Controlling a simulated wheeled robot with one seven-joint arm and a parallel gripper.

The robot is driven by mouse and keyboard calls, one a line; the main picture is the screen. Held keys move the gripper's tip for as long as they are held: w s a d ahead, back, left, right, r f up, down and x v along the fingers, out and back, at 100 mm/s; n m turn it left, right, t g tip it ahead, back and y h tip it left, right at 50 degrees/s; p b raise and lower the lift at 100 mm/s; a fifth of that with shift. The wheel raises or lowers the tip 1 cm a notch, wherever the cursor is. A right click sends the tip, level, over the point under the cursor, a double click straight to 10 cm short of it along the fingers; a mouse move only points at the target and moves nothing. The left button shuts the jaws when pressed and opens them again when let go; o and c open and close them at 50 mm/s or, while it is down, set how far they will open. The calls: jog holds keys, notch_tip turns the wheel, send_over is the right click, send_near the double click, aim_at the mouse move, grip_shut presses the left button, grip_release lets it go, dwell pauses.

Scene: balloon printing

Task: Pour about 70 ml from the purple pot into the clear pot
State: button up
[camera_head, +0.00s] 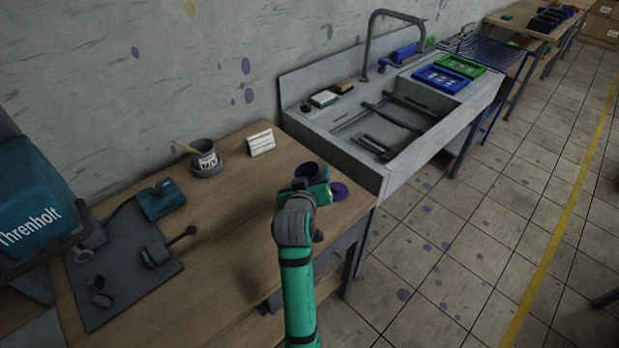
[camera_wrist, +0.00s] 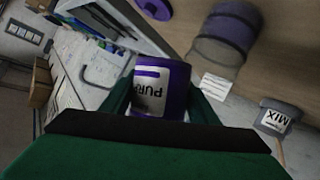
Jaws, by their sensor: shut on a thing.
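The purple pot (camera_wrist: 176,76), with a pale label starting "PUR", is between my gripper's fingers (camera_wrist: 160,108) in the wrist view. My gripper (camera_head: 318,188) is shut on it over the right end of the wooden table. The clear pot (camera_wrist: 212,50) stands on the table just beyond, with purple in its lower part and a see-through upper part. In the head view a round purple shape (camera_head: 307,170) shows right behind my gripper; I cannot tell which pot it is. I see no stream between the pots, and the held pot's tilt is unclear.
A purple lid (camera_head: 338,190) lies right of my gripper near the table (camera_head: 235,215) edge. A white card (camera_head: 261,142) and a grey MIX pot (camera_head: 207,165) with a stick stand behind. A sink (camera_head: 330,122) adjoins at right. A teal scale-like box (camera_head: 160,200) sits left.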

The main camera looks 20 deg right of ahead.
jog(key=shift+s, duration=0.2)
jog(key=shift+r+n, duration=0.1)
jog(key=shift+n, duration=0.2)
jog(key=shift+d+h, duration=0.1)
jog(key=shift+h, duration=0.2)
jog(key=shift+n, duration=0.3)
jog(key=shift+r, duration=0.1)
jog(key=shift+n, duration=0.3)
jog(key=shift+d+h, duration=0.1)
jog(key=shift+h, duration=0.2)
jog(key=shift+n, duration=0.3)
jog(key=shift+r+h, duration=0.1)
jog(key=shift+h, duration=0.2)
